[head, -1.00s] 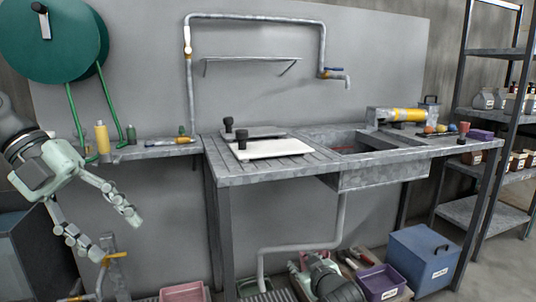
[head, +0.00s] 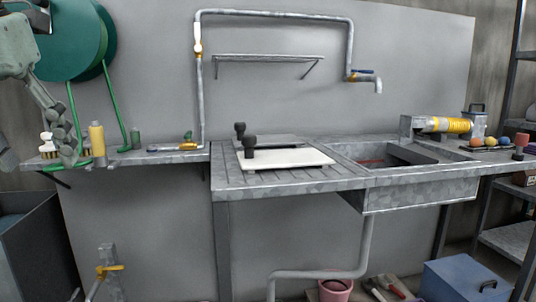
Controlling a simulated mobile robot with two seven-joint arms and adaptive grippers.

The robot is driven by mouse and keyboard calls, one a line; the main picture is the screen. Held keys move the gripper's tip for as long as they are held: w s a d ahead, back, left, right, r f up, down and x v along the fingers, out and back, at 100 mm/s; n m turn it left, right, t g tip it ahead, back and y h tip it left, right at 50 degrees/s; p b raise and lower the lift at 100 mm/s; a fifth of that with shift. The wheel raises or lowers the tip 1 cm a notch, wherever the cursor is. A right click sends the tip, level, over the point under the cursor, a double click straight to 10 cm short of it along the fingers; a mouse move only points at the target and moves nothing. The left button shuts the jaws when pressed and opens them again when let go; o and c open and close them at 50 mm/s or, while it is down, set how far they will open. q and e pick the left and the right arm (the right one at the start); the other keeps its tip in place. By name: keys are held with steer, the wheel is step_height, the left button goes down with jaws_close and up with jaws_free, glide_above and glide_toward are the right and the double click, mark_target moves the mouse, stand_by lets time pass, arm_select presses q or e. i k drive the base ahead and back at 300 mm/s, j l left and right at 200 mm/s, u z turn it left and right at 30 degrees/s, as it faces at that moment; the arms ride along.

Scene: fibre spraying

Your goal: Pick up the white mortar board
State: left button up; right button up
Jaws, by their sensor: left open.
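The white mortar board (head: 298,158) lies flat on the ribbed drainboard left of the sink, with a dark upright handle (head: 250,146) at its left end. A similar grey board (head: 270,141) with its own dark handle lies just behind it. My left gripper (head: 66,145) is at the far left, pointing down in front of the narrow shelf, open and empty. It is well to the left of the white board and apart from it. My right gripper is not in view.
The sink basin (head: 390,158) is right of the board. A galvanised pipe (head: 200,95) rises behind the counter, with a tap above the sink. A yellow bottle (head: 97,139) and green hose (head: 72,120) are near my left gripper. A blue box (head: 465,281) stands on the floor.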

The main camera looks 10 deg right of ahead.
mark_target(250, 160)
steer(key=i+l, duration=0.75)
steer(key=l, duration=0.3)
steer(key=i+l, duration=0.4)
steer(key=l, duration=0.1)
